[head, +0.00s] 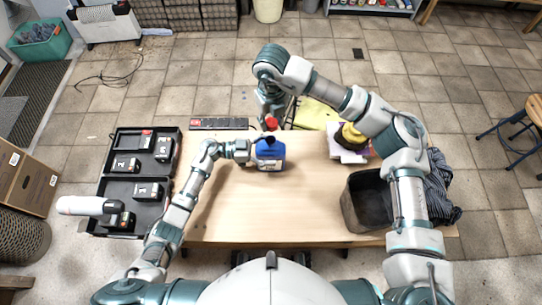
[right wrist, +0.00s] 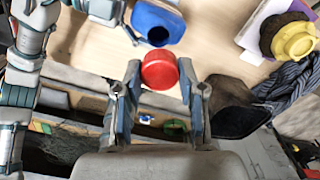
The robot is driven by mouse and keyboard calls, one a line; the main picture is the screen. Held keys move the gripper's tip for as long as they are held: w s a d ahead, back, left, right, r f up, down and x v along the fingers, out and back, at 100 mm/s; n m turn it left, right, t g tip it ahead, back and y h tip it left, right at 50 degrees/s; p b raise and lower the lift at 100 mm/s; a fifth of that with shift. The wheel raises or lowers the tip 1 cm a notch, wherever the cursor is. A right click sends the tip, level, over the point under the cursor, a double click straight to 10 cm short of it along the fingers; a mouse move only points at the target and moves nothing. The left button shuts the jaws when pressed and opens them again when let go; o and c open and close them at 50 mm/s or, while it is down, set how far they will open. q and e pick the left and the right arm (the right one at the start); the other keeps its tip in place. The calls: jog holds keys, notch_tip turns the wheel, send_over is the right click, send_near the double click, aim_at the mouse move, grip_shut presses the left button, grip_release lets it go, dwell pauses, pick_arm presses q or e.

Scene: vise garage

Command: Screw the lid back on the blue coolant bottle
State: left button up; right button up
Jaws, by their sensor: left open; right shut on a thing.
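The blue coolant bottle (head: 270,158) stands upright near the far edge of the wooden table. Its open, dark mouth shows in the right wrist view, where the blue bottle (right wrist: 172,15) is just beyond the lid. My right gripper (head: 271,115) is shut on the red lid (head: 272,124) and holds it above and beyond the bottle, apart from it. In the right wrist view the red lid (right wrist: 160,70) sits between the two fingertips. My left gripper (head: 252,149) is open at the bottle's left side; its fingertips are partly hidden, and I cannot tell whether they touch.
A dark bin (head: 366,203) stands at the right, near a dark cloth (head: 441,190) and a yellow item (head: 350,136). A black strip (head: 218,124) lies along the far edge. The front middle is clear.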

pick_arm(q)
jog(key=shift+a, duration=0.15)
grip_shut()
pick_arm(e)
jog(key=shift+a, duration=0.15)
send_over(270, 135)
jog(key=s, duration=0.1)
jog(key=shift+s+f, duration=0.15)
jog(key=shift+f, duration=2.3)
jog(key=shift+f, duration=0.9)
jog(key=shift+f, duration=0.55)
